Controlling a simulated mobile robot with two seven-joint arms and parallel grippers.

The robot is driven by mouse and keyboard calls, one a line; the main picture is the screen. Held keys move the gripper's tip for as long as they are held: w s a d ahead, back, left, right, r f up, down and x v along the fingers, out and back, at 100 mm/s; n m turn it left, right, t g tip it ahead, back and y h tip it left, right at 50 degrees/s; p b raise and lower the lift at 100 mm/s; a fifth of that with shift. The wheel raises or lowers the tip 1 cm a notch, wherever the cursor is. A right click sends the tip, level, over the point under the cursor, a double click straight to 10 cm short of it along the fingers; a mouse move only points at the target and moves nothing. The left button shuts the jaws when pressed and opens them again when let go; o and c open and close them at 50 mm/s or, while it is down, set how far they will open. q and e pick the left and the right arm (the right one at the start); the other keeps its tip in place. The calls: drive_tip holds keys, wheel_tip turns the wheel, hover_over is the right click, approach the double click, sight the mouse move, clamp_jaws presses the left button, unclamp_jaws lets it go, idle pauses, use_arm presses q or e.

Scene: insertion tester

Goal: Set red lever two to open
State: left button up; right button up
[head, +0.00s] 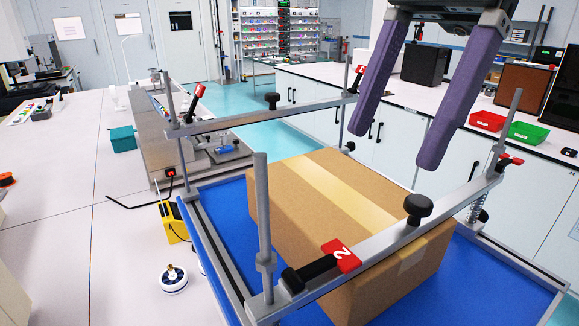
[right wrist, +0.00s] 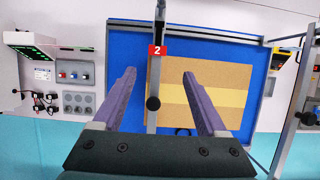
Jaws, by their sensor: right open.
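A red lever tag marked 2 (head: 340,255) sits at the left part of the near crossbar (head: 385,246), with a black handle (head: 310,271) lying low along the bar. My right gripper (head: 398,140) is open and empty, high above the right side of the box. In the right wrist view a red tag marked 2 (right wrist: 157,51) lies on a bar just beyond my open fingertips (right wrist: 158,73), apart from them. My left gripper is not in view.
A cardboard box (head: 330,205) lies on the blue base (head: 228,215) under the crossbars. Upright posts (head: 262,210) and black knobs (head: 418,208) rise from the frame. A red lever (head: 198,93) tilts up on the far bar's left. White bench (head: 60,220) extends left.

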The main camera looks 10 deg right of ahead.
sight(343, 252)
drive_tip(key=p+x, duration=0.1)
drive_tip(key=x, duration=0.1)
drive_tip(key=p+x, duration=0.1)
drive_tip(key=x, duration=0.2)
drive_tip(key=p+x, duration=0.1)
drive_tip(key=x, duration=0.2)
drive_tip(key=shift+s+a+f+p, duration=0.1)
drive_tip(key=shift+s+p, duration=0.25)
drive_tip(key=shift+p, duration=0.05)
drive_tip(key=shift+a+f, duration=0.2)
drive_tip(key=shift+f, duration=0.45)
clamp_jaws()
